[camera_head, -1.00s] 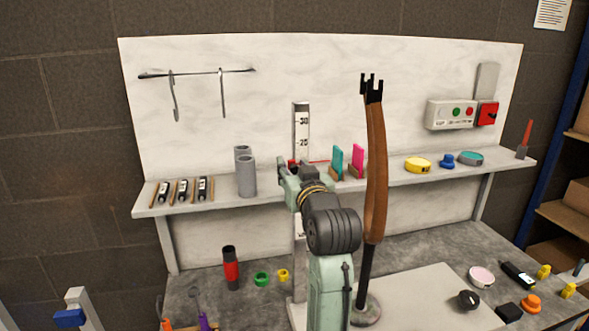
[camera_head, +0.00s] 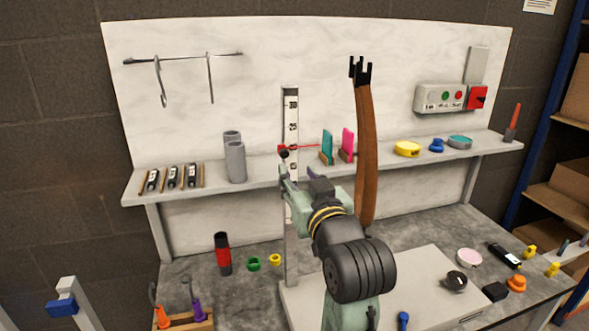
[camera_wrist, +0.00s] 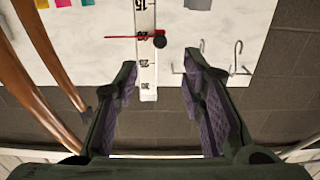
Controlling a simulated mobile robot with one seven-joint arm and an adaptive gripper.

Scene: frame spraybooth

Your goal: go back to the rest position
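My gripper (camera_wrist: 160,78) is open in the wrist view, its two dark fingers well apart with nothing held between them. Behind the gap stands an upright measuring scale (camera_wrist: 147,50) with a red pointer, shown upside down. In the head view my gripper (camera_head: 286,180) is in front of the scale (camera_head: 291,112) near shelf height, partly hidden by my own wrist. I cannot tell its exact distance from the scale there.
A tall brown curved frame (camera_head: 367,150) stands close to the right of my arm. The shelf (camera_head: 285,172) holds grey cylinders (camera_head: 235,160) and a yellow tape roll (camera_head: 407,149). A red-black bottle (camera_head: 222,254) stands on the bench. Free space lies in front of the backboard.

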